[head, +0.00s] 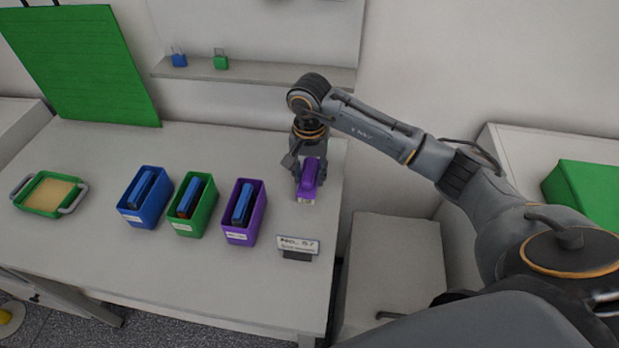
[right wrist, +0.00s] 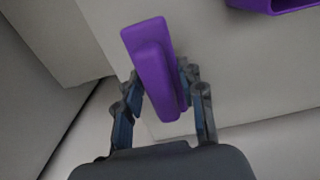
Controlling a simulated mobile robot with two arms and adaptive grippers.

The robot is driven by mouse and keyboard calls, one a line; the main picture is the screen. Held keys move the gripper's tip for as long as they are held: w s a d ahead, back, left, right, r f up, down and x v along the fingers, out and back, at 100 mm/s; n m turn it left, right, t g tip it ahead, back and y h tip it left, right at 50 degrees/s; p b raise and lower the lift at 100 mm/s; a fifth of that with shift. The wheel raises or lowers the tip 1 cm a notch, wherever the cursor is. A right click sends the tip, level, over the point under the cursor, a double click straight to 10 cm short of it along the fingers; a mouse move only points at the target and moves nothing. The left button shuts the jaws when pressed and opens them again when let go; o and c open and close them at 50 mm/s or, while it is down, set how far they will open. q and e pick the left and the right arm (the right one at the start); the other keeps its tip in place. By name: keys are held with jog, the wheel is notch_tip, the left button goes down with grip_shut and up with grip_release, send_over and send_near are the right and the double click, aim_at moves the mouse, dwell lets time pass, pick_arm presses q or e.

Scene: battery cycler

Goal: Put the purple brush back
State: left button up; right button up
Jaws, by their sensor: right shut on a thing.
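The purple brush (head: 309,177) is at the right side of the table, under my right arm. My right gripper (head: 308,170) points down and is shut on it. In the right wrist view the purple brush (right wrist: 156,68) sits between the two fingers of the gripper (right wrist: 160,100). Whether the brush touches the table is hard to tell. A purple bin (head: 243,211) stands left of the brush with a blue item (head: 243,203) in it. A corner of the purple bin also shows in the right wrist view (right wrist: 275,5). My left gripper is not in view.
A green bin (head: 193,204) and a blue bin (head: 144,197) stand left of the purple bin, each holding items. A sign (head: 298,247) stands near the front right edge. A green tray (head: 48,194) lies far left. Padlocks (head: 220,60) sit on the wall shelf (head: 255,73).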

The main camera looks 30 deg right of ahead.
notch_tip(320, 180, down, 2)
jog(key=shift+f+p, duration=0.15)
jog(key=shift+p, duration=0.65)
jog(key=shift+d+f, duration=0.1)
jog(key=shift+f, duration=0.2)
jog(key=shift+f, duration=0.1)
jog(key=shift+f+b, duration=0.15)
jog(key=shift+b, duration=0.15)
jog(key=o, duration=1.1)
